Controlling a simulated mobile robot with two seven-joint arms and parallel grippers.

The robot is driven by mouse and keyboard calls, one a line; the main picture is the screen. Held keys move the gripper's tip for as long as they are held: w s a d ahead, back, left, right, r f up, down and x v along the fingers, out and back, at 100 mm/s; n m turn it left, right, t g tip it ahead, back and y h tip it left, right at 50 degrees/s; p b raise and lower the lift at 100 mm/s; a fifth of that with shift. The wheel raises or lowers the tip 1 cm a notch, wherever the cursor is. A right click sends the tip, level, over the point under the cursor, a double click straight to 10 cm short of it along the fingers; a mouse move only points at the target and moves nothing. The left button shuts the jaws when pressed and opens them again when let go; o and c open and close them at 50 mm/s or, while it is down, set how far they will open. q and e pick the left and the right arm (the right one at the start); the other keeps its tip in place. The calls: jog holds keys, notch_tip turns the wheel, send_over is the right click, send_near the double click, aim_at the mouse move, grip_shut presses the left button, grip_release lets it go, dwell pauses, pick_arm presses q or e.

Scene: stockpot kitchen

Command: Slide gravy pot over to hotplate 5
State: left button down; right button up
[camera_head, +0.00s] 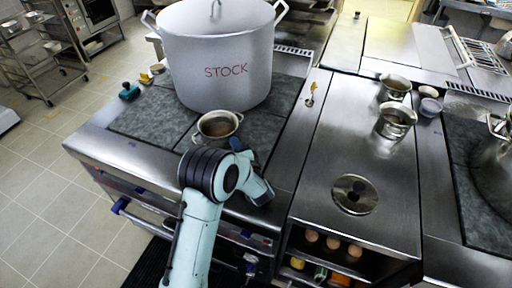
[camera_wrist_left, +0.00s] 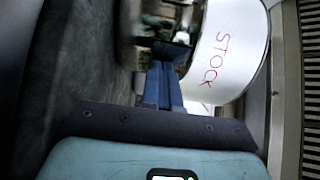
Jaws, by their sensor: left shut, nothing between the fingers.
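A small two-handled pot with brown contents, likely the gravy pot (camera_head: 217,127), stands upright on the dark hotplates in front of the big white pot marked STOCK (camera_head: 220,60). My left gripper (camera_head: 241,146) is just in front and to the right of the small pot, low over the stove. In the left wrist view its blue fingers (camera_wrist_left: 167,72) are together with nothing between them, pointing at the small pot (camera_wrist_left: 135,35). I cannot tell whether they touch it. The hotplate surface (camera_head: 150,118) shows left of the small pot; I cannot read which hotplate is number 5.
The stockpot fills the back of the stove. A dark green-topped item (camera_head: 129,92) sits at the left edge. A steel counter (camera_head: 345,120) on the right holds two small metal pots (camera_head: 394,121). The front left hotplate area is clear.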

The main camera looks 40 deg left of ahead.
aim_at(215, 143)
pick_arm(q)
jog(key=s+a, duration=0.1)
jog(key=a, duration=0.4)
jog(key=s+a, duration=0.1)
jog(key=a, duration=0.2)
jog(key=shift+s+a+f, duration=0.1)
jog(key=shift+s+a, duration=0.05)
jog(key=shift+s, duration=0.15)
jog(key=s+a, duration=0.1)
jog(key=a, duration=0.2)
jog(key=s+a, duration=0.1)
jog(key=a, duration=0.3)
jog(key=s+a+b, duration=0.1)
jog(key=s+a, duration=0.1)
jog(key=a, duration=0.1)
jog(key=shift+a, duration=0.9)
jog(key=shift+w+d, duration=0.1)
pick_arm(e)
jog(key=shift+s+a+f, duration=0.1)
jog(key=shift+s+f, duration=0.05)
jog(key=shift+f, duration=0.3)
pick_arm(q)
jog(key=shift+w+d, duration=0.1)
jog(key=shift+w, duration=0.05)
